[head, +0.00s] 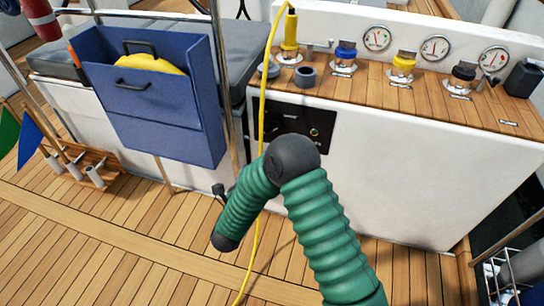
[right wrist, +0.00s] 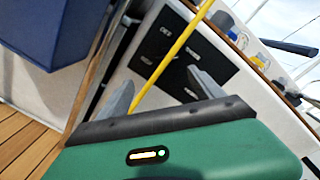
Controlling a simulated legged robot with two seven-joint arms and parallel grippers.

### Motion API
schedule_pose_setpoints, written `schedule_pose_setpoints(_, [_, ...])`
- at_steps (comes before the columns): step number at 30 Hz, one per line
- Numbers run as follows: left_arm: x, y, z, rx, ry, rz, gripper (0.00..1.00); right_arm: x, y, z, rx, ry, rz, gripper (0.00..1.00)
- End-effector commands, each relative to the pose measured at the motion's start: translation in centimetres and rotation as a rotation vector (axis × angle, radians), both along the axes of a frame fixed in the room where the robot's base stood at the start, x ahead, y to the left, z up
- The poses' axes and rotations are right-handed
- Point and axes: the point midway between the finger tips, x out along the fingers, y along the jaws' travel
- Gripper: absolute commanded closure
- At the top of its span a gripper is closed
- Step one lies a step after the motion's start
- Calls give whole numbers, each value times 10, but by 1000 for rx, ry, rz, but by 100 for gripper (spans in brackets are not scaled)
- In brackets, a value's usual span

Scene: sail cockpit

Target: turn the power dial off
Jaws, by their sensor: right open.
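A black panel (head: 291,119) with pale lettering is set in the white cockpit wall. A small round light-coloured control (head: 314,132) shows at its right; I cannot tell whether it is the power dial or how it is set. The panel also shows in the right wrist view (right wrist: 205,62), partly behind my fingers. My right gripper (right wrist: 163,92) is open, its two grey fingers apart and pointing toward the panel, with no contact visible. A yellow cord (right wrist: 172,62) crosses the view between the fingers. In the head view my green right arm hides the panel's lower edge. My left gripper is not in view.
The yellow cord (head: 262,110) hangs down in front of the panel. A blue box (head: 165,105) hangs left of it. Winches and gauges (head: 376,38) line the wooden ledge above. A rack with flags (head: 85,168) stands at left. The wooden floor in front is mostly clear.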

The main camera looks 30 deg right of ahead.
Motion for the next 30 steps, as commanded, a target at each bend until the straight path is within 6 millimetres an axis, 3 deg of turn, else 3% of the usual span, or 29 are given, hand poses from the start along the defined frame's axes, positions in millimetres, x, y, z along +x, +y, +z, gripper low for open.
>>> schedule_pose_setpoints(1, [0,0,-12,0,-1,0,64,-4,-3,-12,11,-35,-30,24])
schedule_pose_setpoints(5, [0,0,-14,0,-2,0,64,-4,-13,-9,20,-76,-61,24])
schedule_pose_setpoints(21, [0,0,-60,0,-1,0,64,81,-112,-11,17,-75,-58,24])
schedule_pose_setpoints(30, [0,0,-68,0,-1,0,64,101,-134,-7,16,-70,-55,24])
